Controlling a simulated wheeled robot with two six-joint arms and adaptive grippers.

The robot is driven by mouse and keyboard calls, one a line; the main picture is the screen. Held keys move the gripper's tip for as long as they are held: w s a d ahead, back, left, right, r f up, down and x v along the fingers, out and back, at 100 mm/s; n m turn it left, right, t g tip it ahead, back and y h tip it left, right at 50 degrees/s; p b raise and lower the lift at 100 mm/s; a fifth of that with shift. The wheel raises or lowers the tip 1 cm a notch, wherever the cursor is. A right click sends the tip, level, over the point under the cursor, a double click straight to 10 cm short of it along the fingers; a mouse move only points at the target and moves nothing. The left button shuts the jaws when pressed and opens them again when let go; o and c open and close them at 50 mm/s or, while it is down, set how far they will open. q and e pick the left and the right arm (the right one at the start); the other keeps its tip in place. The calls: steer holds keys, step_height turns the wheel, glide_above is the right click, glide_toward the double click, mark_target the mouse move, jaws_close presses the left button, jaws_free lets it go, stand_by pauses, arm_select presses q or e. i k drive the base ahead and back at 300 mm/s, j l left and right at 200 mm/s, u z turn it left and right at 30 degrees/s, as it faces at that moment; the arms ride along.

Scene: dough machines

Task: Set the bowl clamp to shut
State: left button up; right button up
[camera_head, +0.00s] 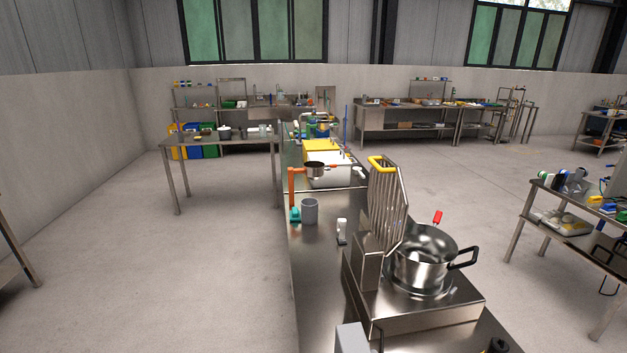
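A steel bowl (424,262) with a black side handle stands on the steel dough machine (425,312) at the right front of the long bench. A red-ended lever (437,217) sticks up at a tilt behind the bowl's far rim. It may be the bowl clamp; its lower part is hidden by the bowl, so I cannot tell how it is set. A wire guard (386,205) with a yellow handle (382,163) stands raised to the left of the bowl. Neither of my grippers can be made out in this view.
On the bench to the left stand a grey cup (309,211), a small white-topped item (342,231) and an orange post (292,188) with a teal base. A yellow-topped machine (322,147) is farther back.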

mark_target(439, 214)
steer(key=l+u, duration=0.65)
steer(key=k+l, duration=0.1)
steer(key=l, duration=0.35)
steer(key=k+l+u, duration=0.15)
steer(key=l, duration=0.25)
steer(key=k+l, duration=0.1)
steer(key=l, duration=0.35)
steer(key=k+l+u, duration=0.1)
steer(key=l, duration=0.3)
steer(key=k+l, duration=0.15)
steer(key=l, duration=0.3)
steer(key=k+l+u, duration=0.15)
steer(key=l, duration=0.25)
steer(key=k+l, duration=0.15)
steer(key=l, duration=0.25)
steer(key=k+l+u, duration=0.1)
steer(key=l, duration=0.3)
steer(key=k, duration=0.05)
